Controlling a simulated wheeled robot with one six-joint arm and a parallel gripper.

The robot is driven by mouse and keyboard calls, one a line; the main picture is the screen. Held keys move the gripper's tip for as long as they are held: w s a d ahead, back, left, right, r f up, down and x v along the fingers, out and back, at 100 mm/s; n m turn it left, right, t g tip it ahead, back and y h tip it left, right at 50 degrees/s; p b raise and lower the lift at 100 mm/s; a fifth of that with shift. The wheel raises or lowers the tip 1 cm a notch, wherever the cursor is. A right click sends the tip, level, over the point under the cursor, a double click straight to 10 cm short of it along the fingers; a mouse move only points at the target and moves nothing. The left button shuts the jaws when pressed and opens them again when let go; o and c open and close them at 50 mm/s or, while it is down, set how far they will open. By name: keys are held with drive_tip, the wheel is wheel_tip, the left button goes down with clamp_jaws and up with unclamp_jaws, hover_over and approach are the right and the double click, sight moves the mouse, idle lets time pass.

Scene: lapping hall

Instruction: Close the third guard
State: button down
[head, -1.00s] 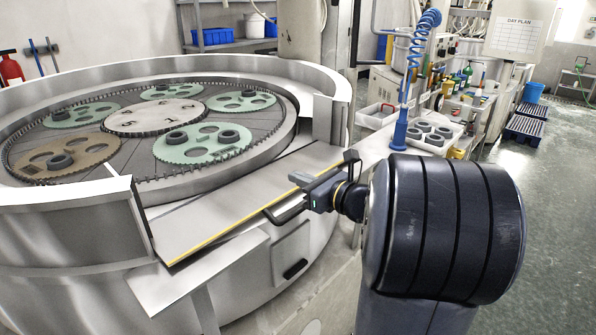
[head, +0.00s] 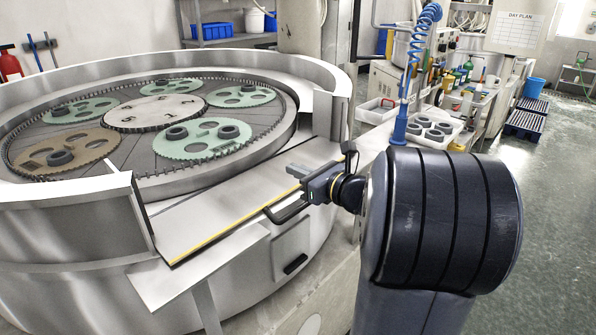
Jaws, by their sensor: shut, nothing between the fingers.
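The guard (head: 215,212) is a flat steel panel with a yellow stripe along its outer edge. It lies folded down in the gap of the round machine's wall, nearly level. A black bar handle (head: 287,214) sits at its outer edge. My gripper (head: 293,169) is shut and empty, over the right part of the panel, beyond the stripe and handle. Whether its fingers touch the panel cannot be told. No number shows on the guard.
The steel wall (head: 70,215) stands on both sides of the gap. Inside, green gear-edged discs (head: 215,148) surround a numbered centre plate (head: 155,113).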

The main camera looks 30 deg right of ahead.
drive_tip(key=shift+f, duration=0.1)
idle(0.8)
drive_tip(key=s+d+f+b, duration=0.3)
drive_tip(key=s+f+b, duration=0.3)
drive_tip(key=s+f, duration=0.25)
drive_tip(key=b, duration=0.6)
approach(285, 229)
drive_tip(key=shift+g, duration=0.4)
drive_tip(key=x, duration=0.4)
drive_tip(key=r+x, duration=0.1)
drive_tip(key=x, duration=0.1)
drive_tip(key=shift+w+f+p, duration=0.15)
drive_tip(key=shift+w+p, duration=0.1)
drive_tip(key=shift+p, duration=0.05)
drive_tip(key=r, duration=0.1)
drive_tip(key=r+p, duration=0.1)
drive_tip(key=s+r, duration=0.1)
drive_tip(key=r, duration=0.1)
drive_tip(key=shift+d, duration=0.35)
